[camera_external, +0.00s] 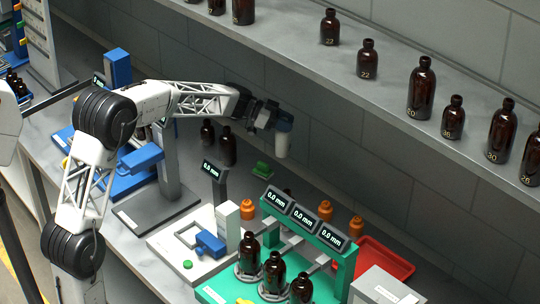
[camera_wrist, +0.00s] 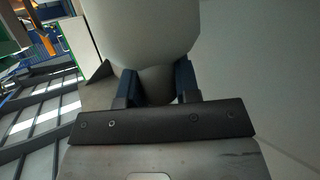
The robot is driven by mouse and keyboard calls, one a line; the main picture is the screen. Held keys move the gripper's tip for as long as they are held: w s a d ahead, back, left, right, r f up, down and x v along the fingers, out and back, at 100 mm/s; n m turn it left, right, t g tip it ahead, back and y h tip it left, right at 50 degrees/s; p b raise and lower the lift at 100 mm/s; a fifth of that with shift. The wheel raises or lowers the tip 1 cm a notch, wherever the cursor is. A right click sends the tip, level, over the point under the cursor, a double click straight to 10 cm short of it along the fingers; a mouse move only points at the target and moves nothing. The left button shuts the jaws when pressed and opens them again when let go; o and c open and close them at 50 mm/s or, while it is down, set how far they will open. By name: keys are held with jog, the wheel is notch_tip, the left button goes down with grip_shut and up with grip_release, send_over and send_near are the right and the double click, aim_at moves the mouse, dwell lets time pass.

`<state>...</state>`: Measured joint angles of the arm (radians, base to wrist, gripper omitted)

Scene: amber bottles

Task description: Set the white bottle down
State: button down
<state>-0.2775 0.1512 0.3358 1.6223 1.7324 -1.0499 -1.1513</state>
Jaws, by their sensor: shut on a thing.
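The white bottle (camera_external: 283,138) is in my gripper (camera_external: 272,116), held in the air in front of the grey back wall, above the bench in the external view. It hangs below a blue part at the gripper's end and looks close to upright. In the wrist view the white bottle (camera_wrist: 140,35) fills the top middle, between the two blue fingers of my gripper (camera_wrist: 153,85). My gripper is shut on it. The bottle's far end is cut off by the frame in the wrist view.
A shelf (camera_external: 300,60) with several amber bottles runs above and to the right. On the bench stand two dark bottles (camera_external: 228,146), a green block (camera_external: 262,169), a green fixture (camera_external: 335,238) with displays and amber bottles, and a red tray (camera_external: 385,262). Bare bench shows around the green block.

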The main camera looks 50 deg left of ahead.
jog(key=shift+w+d+f+m+g, duration=0.4)
jog(key=shift+w+f, duration=0.15)
jog(key=shift+f, duration=2.7)
jog(key=shift+f, duration=3.05)
jog(key=shift+f, duration=2)
jog(key=c, duration=0.8)
grip_release()
jog(key=shift+c, duration=0.2)
